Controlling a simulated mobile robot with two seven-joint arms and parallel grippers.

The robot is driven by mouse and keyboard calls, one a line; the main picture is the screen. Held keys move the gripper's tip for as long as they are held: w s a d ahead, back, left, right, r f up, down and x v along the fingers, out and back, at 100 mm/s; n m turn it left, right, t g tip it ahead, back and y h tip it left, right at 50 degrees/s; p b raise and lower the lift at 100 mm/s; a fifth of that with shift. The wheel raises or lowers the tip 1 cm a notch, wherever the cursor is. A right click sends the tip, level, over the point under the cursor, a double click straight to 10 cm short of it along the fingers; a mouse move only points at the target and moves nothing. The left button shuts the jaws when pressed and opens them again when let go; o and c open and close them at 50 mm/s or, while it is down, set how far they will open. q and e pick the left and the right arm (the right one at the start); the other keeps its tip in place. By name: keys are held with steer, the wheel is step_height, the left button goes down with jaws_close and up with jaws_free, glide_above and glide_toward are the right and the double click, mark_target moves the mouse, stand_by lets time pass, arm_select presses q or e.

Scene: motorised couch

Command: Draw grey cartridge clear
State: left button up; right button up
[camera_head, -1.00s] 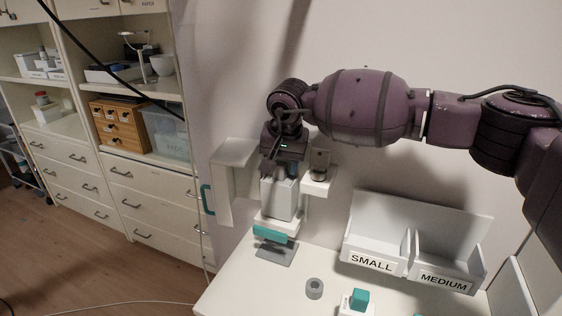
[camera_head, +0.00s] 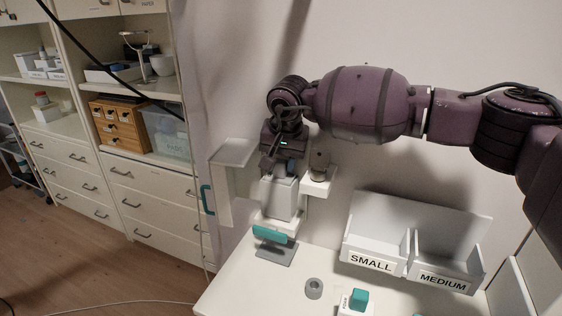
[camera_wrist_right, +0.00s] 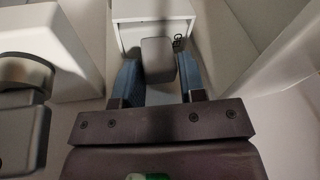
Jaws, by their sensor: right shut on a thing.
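The grey cartridge (camera_head: 279,199) is a pale grey box hanging upright below my right gripper (camera_head: 281,170) in the head view. In the right wrist view, my right gripper (camera_wrist_right: 161,82) has its two blue fingers on either side of a darker grey grip block (camera_wrist_right: 158,60) on the front of a pale box (camera_wrist_right: 152,12). It is shut on that block. Below the cartridge in the head view is a white holder with a teal bar (camera_head: 271,235) on a grey foot. Whether the cartridge's lower end touches the holder is hard to tell. My left gripper is not in view.
A white bracket (camera_head: 231,153) stands left of the cartridge, and a small ledge (camera_head: 318,187) with a dark round item is close on the right. A grey ring (camera_head: 314,288), a teal-topped block (camera_head: 359,298) and the SMALL and MEDIUM bins (camera_head: 371,263) are on the white table.

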steer(key=shift+a+r+p, duration=0.1)
steer(key=shift+r+p, duration=1.75)
steer(key=shift+r, duration=2.7)
steer(key=shift+r, duration=0.2)
jaws_close()
steer(key=shift+c, duration=1.3)
jaws_free()
steer(key=shift+r, duration=0.15)
steer(key=shift+r+p, duration=0.5)
steer(key=shift+r, duration=0.25)
steer(key=shift+r, duration=0.1)
